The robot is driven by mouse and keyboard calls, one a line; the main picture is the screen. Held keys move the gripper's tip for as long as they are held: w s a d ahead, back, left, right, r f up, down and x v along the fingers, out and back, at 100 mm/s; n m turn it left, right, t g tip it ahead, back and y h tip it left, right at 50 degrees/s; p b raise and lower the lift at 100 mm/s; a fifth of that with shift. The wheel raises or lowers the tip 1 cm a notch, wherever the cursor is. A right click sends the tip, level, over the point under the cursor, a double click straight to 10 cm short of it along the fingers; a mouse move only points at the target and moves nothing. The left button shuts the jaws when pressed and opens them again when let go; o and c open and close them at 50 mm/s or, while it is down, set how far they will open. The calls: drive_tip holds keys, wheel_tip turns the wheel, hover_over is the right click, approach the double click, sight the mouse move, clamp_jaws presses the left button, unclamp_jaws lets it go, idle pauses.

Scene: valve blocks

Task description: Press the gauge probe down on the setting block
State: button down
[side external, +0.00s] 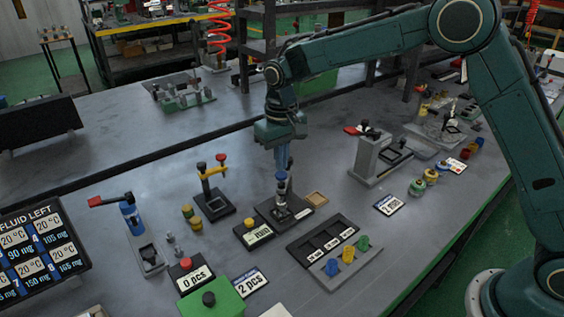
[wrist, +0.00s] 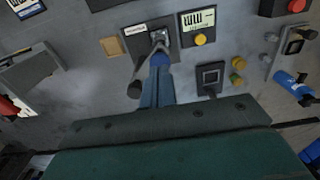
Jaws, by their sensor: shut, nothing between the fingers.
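The setting block is not clearly distinguishable under the probe.
A readout box (side external: 256,234) with a yellow button stands left of the gauge. A dark three-slot tray (side external: 322,240) lies in front right, a yellow-armed stand (side external: 211,190) at left, and a grey fixture (side external: 374,160) at right. The bench behind is mostly clear.

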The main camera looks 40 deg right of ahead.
drive_tip(key=shift+f, duration=1.25)
idle(1.3)
drive_tip(key=shift+r, duration=0.1)
idle(1.4)
drive_tip(key=shift+r, duration=1.15)
drive_tip(key=shift+r, duration=0.1)
